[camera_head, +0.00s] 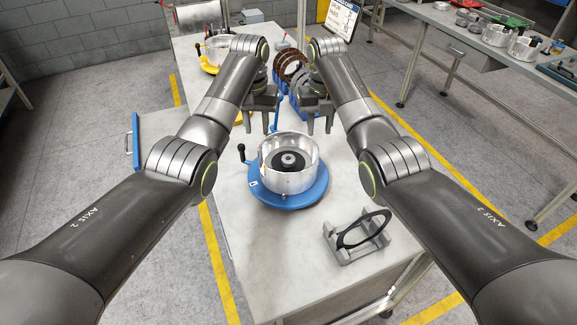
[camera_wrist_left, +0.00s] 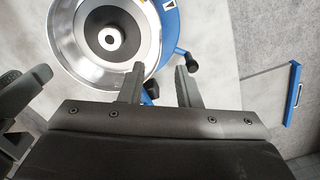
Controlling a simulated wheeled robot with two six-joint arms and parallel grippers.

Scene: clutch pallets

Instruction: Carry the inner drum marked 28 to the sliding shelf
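A silver round drum (camera_head: 288,165) with a dark hub sits on a round blue base (camera_head: 290,199) on the table. I cannot read a 28 on it. It also fills the upper left of the left wrist view (camera_wrist_left: 62,50). My left gripper (camera_head: 257,130) is above and beyond the drum's rim, its fingers apart and empty. My right gripper (camera_head: 319,131) hangs beyond the drum to the right, fingers apart and empty. A flat grey panel with a blue edge and handle (camera_head: 135,140) juts out at the table's left side, perhaps the sliding shelf.
A grey stand with a black ring (camera_head: 358,236) is at the table's front right. Brown rings in a blue rack (camera_head: 290,66) stand behind my grippers. Another silver drum (camera_head: 216,48) is at the back left. A second bench (camera_head: 470,38) is at the right.

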